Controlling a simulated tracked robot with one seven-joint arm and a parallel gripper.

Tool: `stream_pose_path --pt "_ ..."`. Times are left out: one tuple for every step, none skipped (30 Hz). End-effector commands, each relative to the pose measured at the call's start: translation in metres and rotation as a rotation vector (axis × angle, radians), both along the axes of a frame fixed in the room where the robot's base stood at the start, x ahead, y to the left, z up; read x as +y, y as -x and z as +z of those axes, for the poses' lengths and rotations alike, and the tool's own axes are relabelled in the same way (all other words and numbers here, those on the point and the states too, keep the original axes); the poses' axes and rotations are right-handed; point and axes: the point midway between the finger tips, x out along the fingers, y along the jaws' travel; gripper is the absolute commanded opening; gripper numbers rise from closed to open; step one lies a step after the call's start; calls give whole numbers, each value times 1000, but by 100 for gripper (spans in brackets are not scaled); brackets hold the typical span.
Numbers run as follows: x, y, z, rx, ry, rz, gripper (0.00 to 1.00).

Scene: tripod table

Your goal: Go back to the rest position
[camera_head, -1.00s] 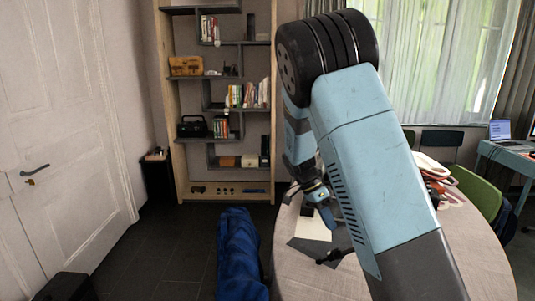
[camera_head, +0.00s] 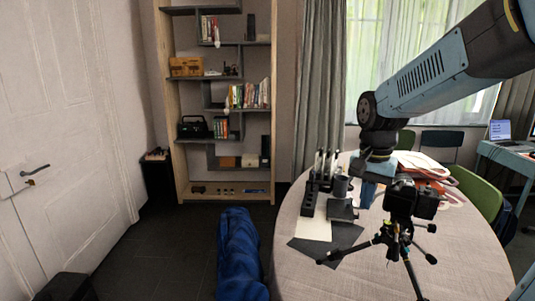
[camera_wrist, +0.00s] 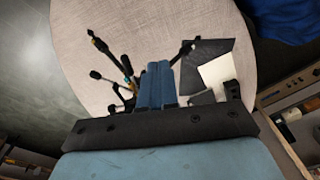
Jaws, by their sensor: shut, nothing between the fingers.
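My gripper (camera_wrist: 156,84) shows in the wrist view as two blue fingers pressed together with nothing between them. In the head view my gripper (camera_head: 369,192) hangs over the round table (camera_head: 300,275), partly hidden behind a black camera. That camera (camera_head: 411,198) sits on a small black tripod (camera_head: 397,240), which stands on the table with its legs spread. In the wrist view the tripod's legs (camera_wrist: 105,48) show to the left of the fingers; the fingers hide part of it. I cannot tell the exact gap between gripper and tripod.
On the table are a dark mat (camera_head: 343,237), white paper (camera_head: 313,228), a black pen holder (camera_head: 310,199), a dark mug (camera_head: 341,187) and red-and-white items (camera_head: 425,165). A green chair (camera_head: 478,192) stands at right, a blue bag (camera_head: 240,255) on the floor at left. The table's front is clear.

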Motion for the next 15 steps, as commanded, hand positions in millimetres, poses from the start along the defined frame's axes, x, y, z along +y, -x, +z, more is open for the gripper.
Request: stream_pose_path --pt "-3 10 8 -32 -9 32 0" --pt "-3 15 11 -49 -12 55 0" --pt "-4 22 16 -73 -16 85 0" --pt "-5 27 20 -91 -17 107 0" --pt "-5 32 23 -109 -18 131 0" --pt "-6 39 27 -133 -16 160 0" --pt "-6 45 30 -150 -15 183 0" --pt "-6 50 33 -168 -12 207 0" --pt "-7 57 37 -193 -6 236 0" --pt "-7 62 39 -210 -1 259 0" --pt "-7 68 41 -228 6 281 0" --pt "-7 75 45 -252 14 309 0" --pt "-7 81 47 -268 22 331 0" --pt "-7 86 48 -285 31 353 0" --pt "-7 92 51 -309 43 380 0"
